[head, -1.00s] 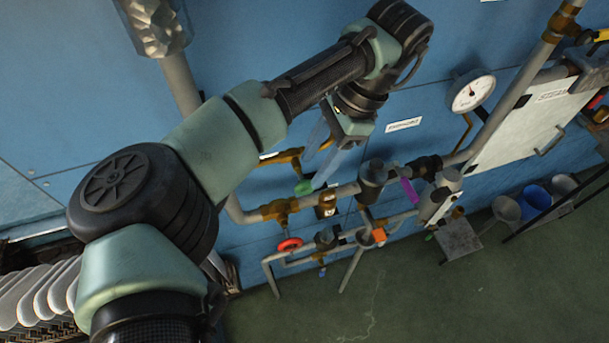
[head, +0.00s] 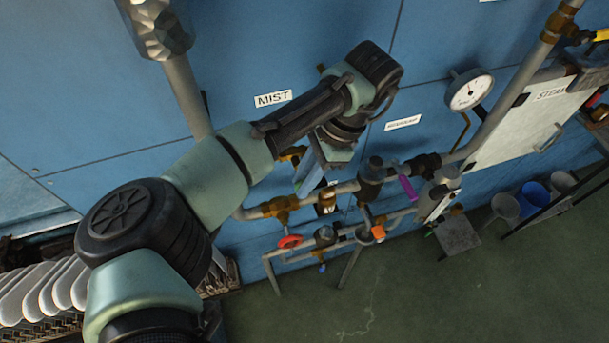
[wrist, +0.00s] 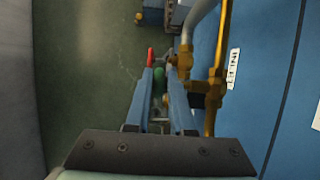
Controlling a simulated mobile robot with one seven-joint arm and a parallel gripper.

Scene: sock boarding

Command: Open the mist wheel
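The MIST label (head: 273,99) is on the blue wall in the head view, above and to the left of my gripper. My gripper (head: 304,184) points down at the brass pipework. In the wrist view my gripper (wrist: 160,72) has its two blue fingers apart, with a small green handle (wrist: 158,76) showing in the gap between them. I cannot tell whether the fingers touch it. In the head view the green handle is hidden by the fingers. A red wheel (head: 290,242) is lower on the pipes and shows in the wrist view (wrist: 151,57) just past the left fingertip.
Brass and grey pipes (wrist: 217,65) run close to the right finger in the wrist view, beside an INLET label (wrist: 233,68). A gauge (head: 469,91), a purple handle (head: 408,189) and an orange handle (head: 379,233) are to the right.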

